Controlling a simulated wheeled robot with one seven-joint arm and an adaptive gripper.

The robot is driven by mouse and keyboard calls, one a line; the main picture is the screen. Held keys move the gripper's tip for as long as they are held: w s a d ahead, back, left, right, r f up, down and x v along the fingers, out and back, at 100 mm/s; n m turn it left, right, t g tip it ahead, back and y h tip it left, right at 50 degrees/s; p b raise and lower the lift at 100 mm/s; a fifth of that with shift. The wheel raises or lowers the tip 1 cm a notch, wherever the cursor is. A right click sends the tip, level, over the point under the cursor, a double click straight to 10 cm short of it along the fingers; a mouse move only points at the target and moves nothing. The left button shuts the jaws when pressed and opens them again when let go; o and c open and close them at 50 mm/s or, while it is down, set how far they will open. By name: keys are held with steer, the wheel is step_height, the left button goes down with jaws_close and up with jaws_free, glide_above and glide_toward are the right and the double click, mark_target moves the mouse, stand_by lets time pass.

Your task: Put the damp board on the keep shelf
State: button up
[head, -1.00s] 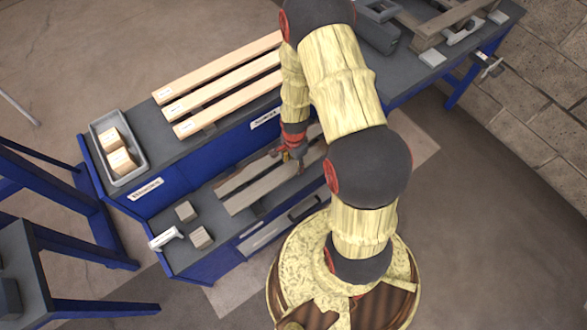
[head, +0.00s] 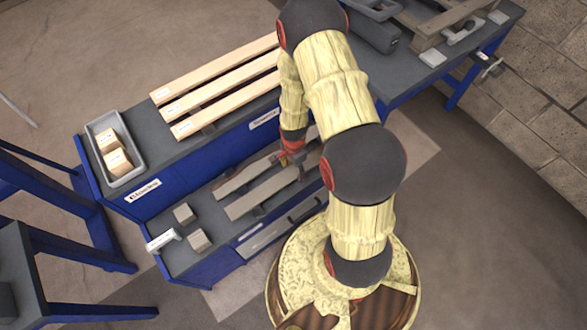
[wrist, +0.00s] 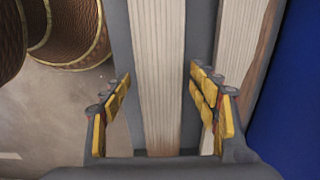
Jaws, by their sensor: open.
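Two weathered grey boards lie side by side on the lower shelf (head: 222,218): a far board (head: 240,180) with a dark brown edge and a near board (head: 258,197). I cannot tell which is the damp one. My gripper (wrist: 158,78) is open and empty. In the wrist view the near board (wrist: 157,40) runs between its fingers, and the far board (wrist: 240,40) lies beyond the right finger. In the head view my gripper (head: 290,159) is over the boards' right part. Whether the fingers touch wood is unclear.
Several pale boards (head: 215,90) lie on the upper deck beside a grey tray (head: 127,172) of wood blocks. The blue front panel (head: 195,160) rises behind the lower shelf. Two small grey blocks (head: 198,241) sit at the lower shelf's left.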

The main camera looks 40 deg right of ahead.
steer(key=shift+r, duration=0.1)
step_height(320, 180, up, 12)
steer(key=p, duration=0.5)
step_height(320, 180, up, 9)
steer(key=n+t, duration=0.1)
steer(key=n, duration=0.2)
glide_above(293, 171)
steer(key=w+a, duration=0.1)
steer(key=w, duration=0.2)
steer(key=s+a+r+n+t, duration=0.1)
steer(key=a+r+n, duration=0.1)
steer(key=r, duration=0.5)
steer(key=a+r+n+t, duration=0.1)
steer(key=a+r+n, duration=0.15)
steer(key=r, duration=0.55)
steer(key=s+a+r+n+t, duration=0.1)
steer(key=s+a+r+n, duration=0.2)
steer(key=s+r+n, duration=0.2)
steer(key=s+a+r+n+t, duration=0.1)
steer(key=s+a+r+n, duration=0.2)
steer(key=s+r, duration=0.6)
step_height(293, 171, up, 4)
steer(key=shift+s+a+n+t, duration=0.2)
steer(key=shift+s+n+t, duration=0.1)
steer(key=shift+n, duration=0.75)
